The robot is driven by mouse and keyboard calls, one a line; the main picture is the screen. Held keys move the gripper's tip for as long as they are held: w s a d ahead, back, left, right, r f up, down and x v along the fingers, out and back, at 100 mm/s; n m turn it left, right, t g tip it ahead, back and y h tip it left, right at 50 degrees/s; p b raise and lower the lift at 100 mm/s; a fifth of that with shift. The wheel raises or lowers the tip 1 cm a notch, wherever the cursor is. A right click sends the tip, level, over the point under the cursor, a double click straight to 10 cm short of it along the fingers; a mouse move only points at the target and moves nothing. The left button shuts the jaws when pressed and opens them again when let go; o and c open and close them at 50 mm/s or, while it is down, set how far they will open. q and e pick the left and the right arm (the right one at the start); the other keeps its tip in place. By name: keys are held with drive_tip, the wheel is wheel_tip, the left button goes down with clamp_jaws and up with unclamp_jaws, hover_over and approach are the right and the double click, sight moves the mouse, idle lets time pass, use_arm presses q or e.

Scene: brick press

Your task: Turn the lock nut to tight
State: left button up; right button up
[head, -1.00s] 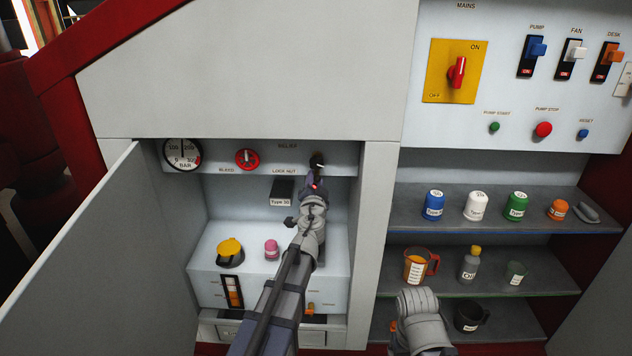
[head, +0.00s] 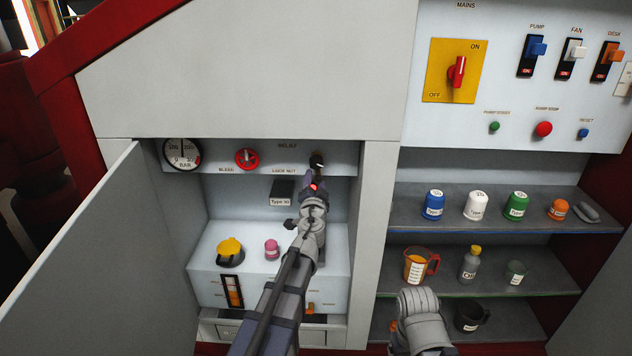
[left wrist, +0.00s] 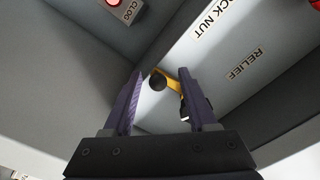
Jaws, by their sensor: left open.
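In the left wrist view a yellow lever with a round black knob, which looks like the lock nut's handle (left wrist: 171,73), lies between the fingers of my open left gripper (left wrist: 158,100). I see no clear grip on it. A small black-and-white part, perhaps the relief knob (left wrist: 185,111), sits by the right finger and is partly hidden. In the head view my left gripper (head: 314,177) reaches up to a dark knob (head: 317,160) below the RELIEF label, right of the LOCK NUT label. The gripper hides most of the nut there.
A pressure gauge (head: 182,153) and a red bleed wheel (head: 247,158) sit left on the same strip. A grey open door (head: 85,255) stands at left. A yellow-topped knob (head: 230,251) and pink piece (head: 271,249) are below. Shelves with jars are at right.

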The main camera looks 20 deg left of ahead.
use_arm(q)
drive_tip(key=v, duration=0.7)
drive_tip(key=shift+c, duration=0.2)
